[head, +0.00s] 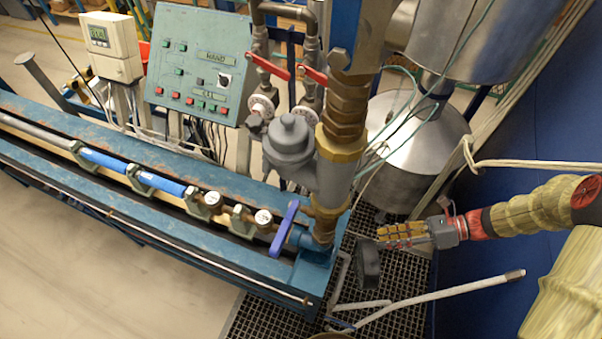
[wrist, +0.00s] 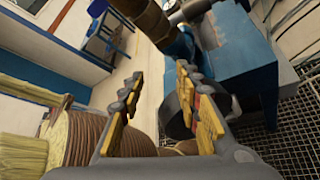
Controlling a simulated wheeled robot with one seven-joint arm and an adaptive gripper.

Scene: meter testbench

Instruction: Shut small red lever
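Two red levers sit on the pipes behind the grey meter body in the head view. The left red lever (head: 268,66) slants down to the right. The right red lever (head: 314,75) looks a little shorter and also slants down to the right. I cannot tell for sure which is the small one. My gripper (head: 382,235) is to the right of the brass-coloured pipe, well below and right of both levers. In the wrist view my gripper (wrist: 158,75) has its yellow-padded fingers apart with nothing between them. No red lever is identifiable in the wrist view.
A thick vertical pipe (head: 336,170) stands between my gripper and the levers. A blue lever (head: 284,228) is on the bench end. A green control panel (head: 198,62) is behind the bench (head: 225,262). Steel tanks (head: 418,140) stand behind my gripper, above floor grating (head: 265,318).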

